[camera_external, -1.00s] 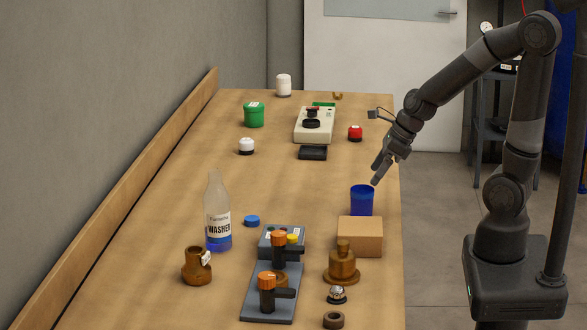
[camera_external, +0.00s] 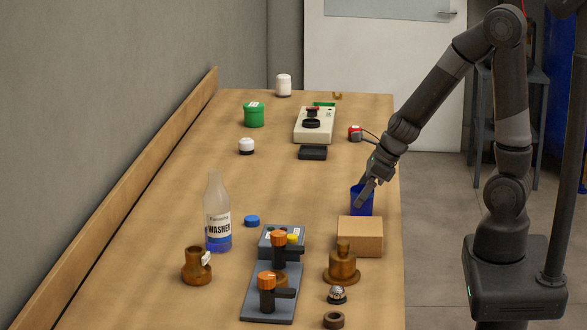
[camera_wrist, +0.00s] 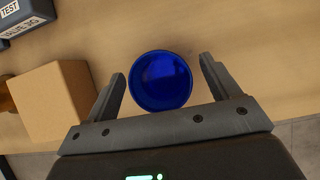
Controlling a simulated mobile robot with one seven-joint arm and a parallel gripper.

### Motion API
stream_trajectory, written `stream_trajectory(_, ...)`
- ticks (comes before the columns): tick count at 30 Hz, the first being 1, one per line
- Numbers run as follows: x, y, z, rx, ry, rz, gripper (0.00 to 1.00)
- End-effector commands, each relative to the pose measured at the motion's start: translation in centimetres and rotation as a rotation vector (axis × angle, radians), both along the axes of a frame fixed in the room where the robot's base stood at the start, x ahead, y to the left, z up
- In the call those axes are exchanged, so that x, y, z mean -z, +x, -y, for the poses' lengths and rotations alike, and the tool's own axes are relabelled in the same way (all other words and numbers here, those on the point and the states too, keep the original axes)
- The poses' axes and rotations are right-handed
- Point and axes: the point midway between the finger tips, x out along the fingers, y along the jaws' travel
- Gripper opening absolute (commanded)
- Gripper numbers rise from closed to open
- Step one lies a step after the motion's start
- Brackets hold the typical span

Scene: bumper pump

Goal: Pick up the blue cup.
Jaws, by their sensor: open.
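The blue cup (camera_external: 363,201) stands upright on the wooden table, near its right edge and just behind a cardboard box. My gripper (camera_external: 367,198) is at the cup in the external view and hides part of it. In the wrist view the cup (camera_wrist: 161,81) is seen from above, its round mouth showing. The two open fingers of my gripper (camera_wrist: 163,85) reach along either side of it, with a gap on the right and a narrower gap on the left. Nothing is held.
The cardboard box (camera_external: 360,237) stands close to the cup, left of my left finger in the wrist view (camera_wrist: 52,102). A brown bell-shaped part (camera_external: 342,265) is in front of the box. A washer bottle (camera_external: 217,215) stands further left.

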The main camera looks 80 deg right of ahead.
Motion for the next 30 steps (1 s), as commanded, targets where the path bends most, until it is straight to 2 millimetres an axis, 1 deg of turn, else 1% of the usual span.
stream_trajectory(7, 0.03, 0.04, 0.01, 0.000, -0.001, 0.000, 0.82)
stream_trajectory(8, 0.03, 0.04, 0.01, -0.001, 0.000, 0.000, 0.80)
stream_trajectory(25, 0.02, 0.04, 0.00, -0.001, 0.000, 0.000, 0.33)
stream_trajectory(26, 0.02, 0.04, 0.00, -0.001, 0.000, 0.000, 0.32)
stream_trajectory(30, 0.01, 0.04, 0.01, -0.001, 0.000, 0.001, 0.31)
